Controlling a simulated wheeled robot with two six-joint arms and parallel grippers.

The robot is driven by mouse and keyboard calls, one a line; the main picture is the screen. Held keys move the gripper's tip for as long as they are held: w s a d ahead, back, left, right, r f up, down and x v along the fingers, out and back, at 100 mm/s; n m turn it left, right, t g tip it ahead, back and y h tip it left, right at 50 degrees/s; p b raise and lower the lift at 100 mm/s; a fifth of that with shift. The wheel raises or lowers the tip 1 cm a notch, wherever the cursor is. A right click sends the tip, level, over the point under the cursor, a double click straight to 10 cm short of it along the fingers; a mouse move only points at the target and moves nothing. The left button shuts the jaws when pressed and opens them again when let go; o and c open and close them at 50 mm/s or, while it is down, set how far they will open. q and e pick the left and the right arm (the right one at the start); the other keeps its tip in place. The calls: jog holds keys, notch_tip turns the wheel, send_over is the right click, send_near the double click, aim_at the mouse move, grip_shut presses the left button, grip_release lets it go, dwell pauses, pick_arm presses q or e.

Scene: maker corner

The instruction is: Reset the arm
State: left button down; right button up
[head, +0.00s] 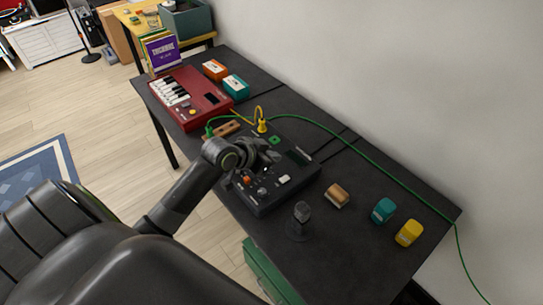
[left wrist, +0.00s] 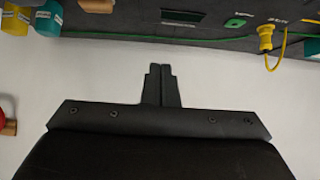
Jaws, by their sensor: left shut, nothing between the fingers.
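My left arm reaches in from the lower left of the head view. Its gripper (head: 268,157) is over the black control box (head: 270,198) on the dark table (head: 350,245). In the left wrist view the two fingers (left wrist: 161,85) are together with nothing between them, seen against a pale surface. Whether the gripper touches the box cannot be told. My right gripper is not in view.
A red keyboard (head: 188,98) stands at the table's far end. A yellow plug (head: 261,126) and green cable (head: 385,179) are near the box. A microphone (head: 301,212), brown block (head: 337,196), teal jar (head: 383,210) and yellow jar (head: 409,233) stand nearer.

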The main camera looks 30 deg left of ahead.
pick_arm(q)
jog(key=shift+s+r, duration=0.15)
jog(key=shift+r, duration=0.05)
dwell(0.3)
jog(key=s+a+f+n+g+y, duration=0.1)
jog(key=s+f+n+g+y, duration=0.15)
jog(key=s, duration=1.15)
jog(key=s+f+n+g+y, duration=0.2)
jog(key=s+f+g+y, duration=0.15)
jog(key=s, duration=1.15)
notch_tip(320, 180, down, 24)
jog(key=a+g+h, duration=0.1)
jog(key=a, duration=0.1)
jog(key=s+d+f+g, duration=0.1)
jog(key=s+d+f, duration=0.1)
jog(key=s+f, duration=1.2)
jog(key=shift+s+f+g+h, duration=0.3)
jog(key=shift+s+f, duration=0.05)
jog(key=shift+f, duration=0.55)
